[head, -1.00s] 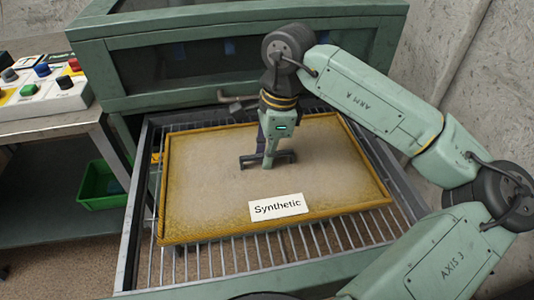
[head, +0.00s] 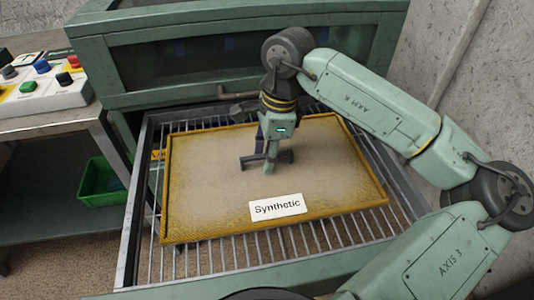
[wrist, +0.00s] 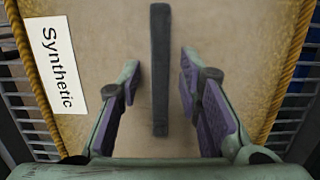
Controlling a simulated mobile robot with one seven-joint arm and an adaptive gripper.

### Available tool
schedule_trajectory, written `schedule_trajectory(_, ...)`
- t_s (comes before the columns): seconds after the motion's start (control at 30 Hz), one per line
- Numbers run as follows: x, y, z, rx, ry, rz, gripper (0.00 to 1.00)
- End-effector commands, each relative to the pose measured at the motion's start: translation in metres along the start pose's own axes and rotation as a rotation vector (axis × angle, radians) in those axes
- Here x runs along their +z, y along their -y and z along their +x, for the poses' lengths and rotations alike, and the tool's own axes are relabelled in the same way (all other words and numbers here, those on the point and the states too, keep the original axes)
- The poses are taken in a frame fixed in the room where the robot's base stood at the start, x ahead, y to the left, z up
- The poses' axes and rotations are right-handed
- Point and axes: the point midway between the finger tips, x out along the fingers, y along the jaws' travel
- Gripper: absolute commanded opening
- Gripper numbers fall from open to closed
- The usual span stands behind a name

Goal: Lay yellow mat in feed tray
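The yellow mat (head: 215,190) has a tan face, a yellow rope-like edge and a white "Synthetic" label (head: 277,207). It lies flat over the bars of the feed tray (head: 133,235), inside its metal frame and slightly askew. A dark bar handle (head: 250,162) stands at the mat's middle; it also shows in the wrist view (wrist: 160,60). My gripper (head: 268,158) is low over the mat at this handle. In the wrist view its purple-padded fingers (wrist: 160,85) are spread, one on each side of the handle, with gaps on both sides.
The green machine housing (head: 230,55) with a dark window stands directly behind the tray. A button panel (head: 42,85) sits on a side bench at left, with a green bin (head: 102,183) on the shelf below. A concrete wall (head: 475,90) is at right.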

Motion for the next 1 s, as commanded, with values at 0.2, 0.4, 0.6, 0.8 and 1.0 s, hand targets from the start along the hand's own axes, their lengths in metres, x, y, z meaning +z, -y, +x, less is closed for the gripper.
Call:
schedule_trajectory(0.2,0.0,0.001,-0.008,-0.002,-0.001,0.001,0.32)
schedule_trajectory(0.4,0.0,0.001,-0.047,-0.004,-0.002,0.002,0.32)
schedule_trajectory(0.6,0.0,0.001,-0.09,-0.003,-0.001,0.001,0.32)
schedule_trajectory(0.8,0.0,0.0,-0.116,-0.001,-0.001,0.001,0.32)
schedule_trajectory(1.0,0.001,0.0,-0.123,0.0,0.001,0.0,0.32)
